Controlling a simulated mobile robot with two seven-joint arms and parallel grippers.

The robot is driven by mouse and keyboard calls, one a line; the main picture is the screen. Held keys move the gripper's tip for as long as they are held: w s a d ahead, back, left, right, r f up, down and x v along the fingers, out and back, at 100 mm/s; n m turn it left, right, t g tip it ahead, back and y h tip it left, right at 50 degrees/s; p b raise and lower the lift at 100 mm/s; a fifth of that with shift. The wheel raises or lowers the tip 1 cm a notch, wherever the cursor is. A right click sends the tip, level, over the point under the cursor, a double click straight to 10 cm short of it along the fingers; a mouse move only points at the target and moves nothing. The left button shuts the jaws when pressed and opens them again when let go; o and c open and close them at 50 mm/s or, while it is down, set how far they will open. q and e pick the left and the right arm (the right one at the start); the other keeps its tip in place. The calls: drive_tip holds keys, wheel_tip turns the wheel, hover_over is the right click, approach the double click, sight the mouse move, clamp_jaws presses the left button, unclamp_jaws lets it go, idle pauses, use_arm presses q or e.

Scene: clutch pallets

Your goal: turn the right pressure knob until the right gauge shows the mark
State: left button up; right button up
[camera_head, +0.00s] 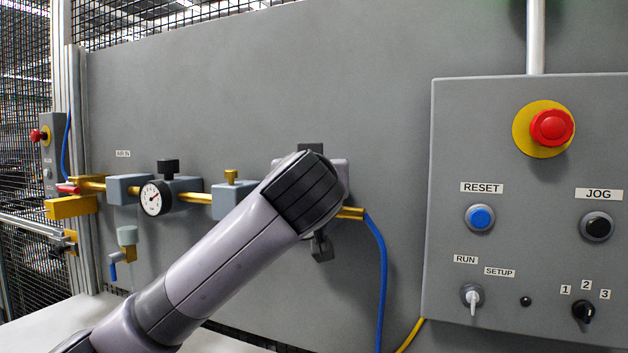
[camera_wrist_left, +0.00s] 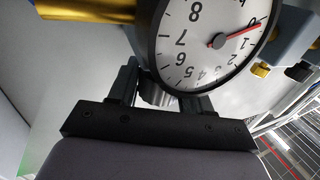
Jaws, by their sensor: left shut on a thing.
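The right gauge (camera_wrist_left: 207,42) fills the top of the left wrist view, upside down, with a white face. Its red needle points at the low end, near the 0 and 1. No separate mark can be made out on the visible face. My left gripper (camera_wrist_left: 158,94) is shut on the right pressure knob (camera_wrist_left: 156,92), a grey cylinder beside the gauge rim, mostly hidden between the fingers. In the head view my left arm reaches up from the lower left, and its wrist hides the right gauge and most of the right regulator. My right gripper is not in view.
The left gauge (camera_head: 154,198) and a black-topped regulator (camera_head: 168,183) sit on the same brass line, left of my arm. A grey valve block (camera_head: 232,199) lies close to my wrist. A blue hose (camera_head: 380,270) hangs right of it. A control panel (camera_head: 455,140) stands at right.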

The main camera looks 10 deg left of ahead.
use_arm(q)
drive_tip(key=shift+n+y, duration=0.5)
drive_tip(key=shift+y, duration=0.2)
drive_tip(key=shift+g+y, duration=0.3)
drive_tip(key=o, duration=0.9)
drive_tip(key=b+v, duration=0.2)
drive_tip(key=v, duration=0.5)
drive_tip(key=shift+s, duration=0.1)
